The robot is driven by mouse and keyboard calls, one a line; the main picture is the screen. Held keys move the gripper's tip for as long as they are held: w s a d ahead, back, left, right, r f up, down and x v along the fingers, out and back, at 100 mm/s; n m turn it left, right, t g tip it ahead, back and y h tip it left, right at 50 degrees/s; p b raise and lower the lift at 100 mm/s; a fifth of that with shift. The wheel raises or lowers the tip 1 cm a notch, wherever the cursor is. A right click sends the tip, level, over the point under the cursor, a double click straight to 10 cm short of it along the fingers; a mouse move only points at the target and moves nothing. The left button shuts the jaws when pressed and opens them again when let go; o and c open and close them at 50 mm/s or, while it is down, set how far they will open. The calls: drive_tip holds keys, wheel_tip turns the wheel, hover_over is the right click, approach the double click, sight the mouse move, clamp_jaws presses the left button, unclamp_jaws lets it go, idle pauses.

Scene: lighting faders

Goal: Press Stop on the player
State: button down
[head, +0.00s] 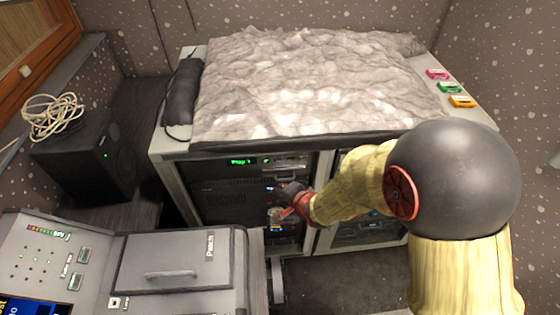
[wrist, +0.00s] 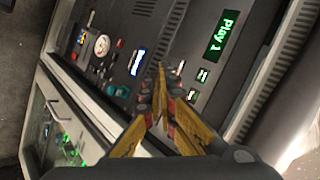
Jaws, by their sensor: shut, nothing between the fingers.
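The player is a dark rack unit with a lit green display (head: 240,161) at the upper left of the rack in the head view. In the wrist view its display (wrist: 222,36) reads "Play 1". Two small green-lit spots (wrist: 198,84) sit below that display in the tilted wrist picture. I cannot read which control is Stop. My gripper (head: 283,197) is in front of the rack, below and right of the display. In the wrist view my gripper (wrist: 168,72) has its yellow fingers together and empty, pointing at the panel; contact cannot be told.
A grey rumpled cover (head: 310,80) lies on top of the rack cabinet. Several coloured items (head: 450,88) lie at its right end. A desk console (head: 175,262) stands in the left foreground, with a black speaker (head: 90,150) behind it. Other rack controls (wrist: 102,45) show beside the fingers.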

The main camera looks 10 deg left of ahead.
sight(278, 160)
drive_tip(key=shift+w+a+p, duration=0.25)
drive_tip(key=shift+w+a, duration=0.1)
drive_tip(key=shift+w, duration=1.05)
drive_tip(key=shift+w+a+p, duration=0.3)
drive_tip(key=shift+w+a, duration=0.1)
drive_tip(key=shift+w, duration=1.05)
drive_tip(key=shift+w+a+p, duration=0.25)
drive_tip(key=shift+w+a, duration=0.1)
drive_tip(key=shift+w, duration=1.05)
drive_tip(key=shift+w+p, duration=0.4)
drive_tip(key=shift+p, duration=0.15)
drive_tip(key=shift+w+a+p, duration=0.15)
drive_tip(key=shift+w+p, duration=0.15)
drive_tip(key=shift+s, duration=0.7)
